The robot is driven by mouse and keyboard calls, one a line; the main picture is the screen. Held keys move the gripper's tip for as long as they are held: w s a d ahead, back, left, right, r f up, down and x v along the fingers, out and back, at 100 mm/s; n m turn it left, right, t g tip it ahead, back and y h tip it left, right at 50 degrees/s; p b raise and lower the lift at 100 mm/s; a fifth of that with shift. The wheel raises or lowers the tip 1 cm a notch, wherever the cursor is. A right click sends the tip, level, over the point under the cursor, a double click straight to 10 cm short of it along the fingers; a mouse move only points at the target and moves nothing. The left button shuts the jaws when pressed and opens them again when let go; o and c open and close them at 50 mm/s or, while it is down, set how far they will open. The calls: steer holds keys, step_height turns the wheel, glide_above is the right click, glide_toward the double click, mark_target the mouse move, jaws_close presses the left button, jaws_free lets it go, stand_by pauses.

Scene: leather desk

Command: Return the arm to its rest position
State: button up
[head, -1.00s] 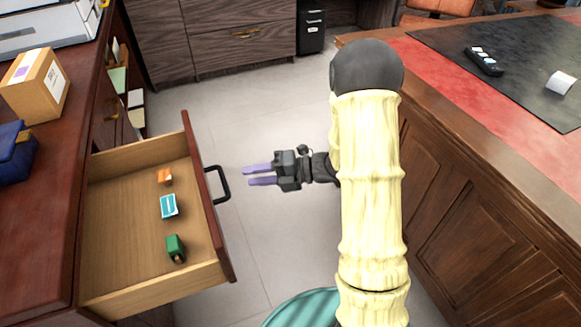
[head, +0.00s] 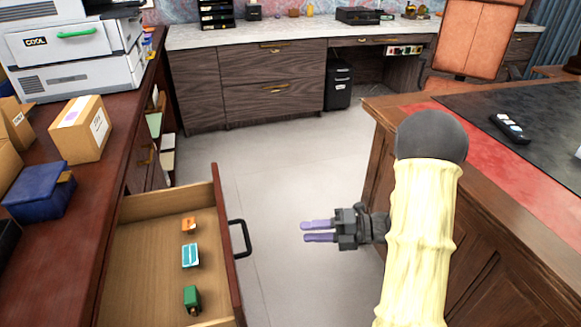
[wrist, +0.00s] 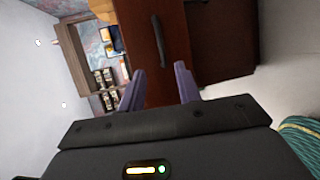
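My gripper (head: 319,232) has two purple fingers and points left in the head view. It hangs in free air over the floor, to the right of the open drawer's handle (head: 240,238) and apart from it. The fingers are spread with a gap between them and hold nothing. In the wrist view my gripper (wrist: 160,86) also shows its two fingers apart, with the drawer front (wrist: 143,50) and its dark handle beyond them. My arm is bent beside the right-hand desk (head: 500,240).
The drawer (head: 137,255) stands pulled out and holds an orange item (head: 188,225), a blue-and-white item (head: 191,256) and a green item (head: 192,298). Cardboard boxes (head: 80,130), a blue box (head: 38,190) and a printer (head: 75,60) stand on the left cabinet. The floor (head: 270,170) between is clear.

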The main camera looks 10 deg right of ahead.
steer(key=w+d+r+m+t+h, duration=0.1)
steer(key=w+d+m+t+h, duration=0.15)
steer(key=m+h, duration=0.5)
steer(key=w+d+r+m+t+h, duration=0.1)
steer(key=w+d+m+t+h, duration=0.3)
steer(key=m, duration=0.7)
steer(key=s+a+m+g+h, duration=0.2)
steer(key=s+a+m+g, duration=0.15)
steer(key=s+m, duration=0.5)
steer(key=s+a+m+g+h, duration=0.2)
steer(key=s+m+g, duration=0.2)
steer(key=s+m, duration=0.4)
step_height(320, 180, up, 35)
steer(key=s+n+p, duration=0.1)
steer(key=p, duration=3.5)
steer(key=shift+s+r, duration=0.15)
steer(key=shift+s, duration=0.1)
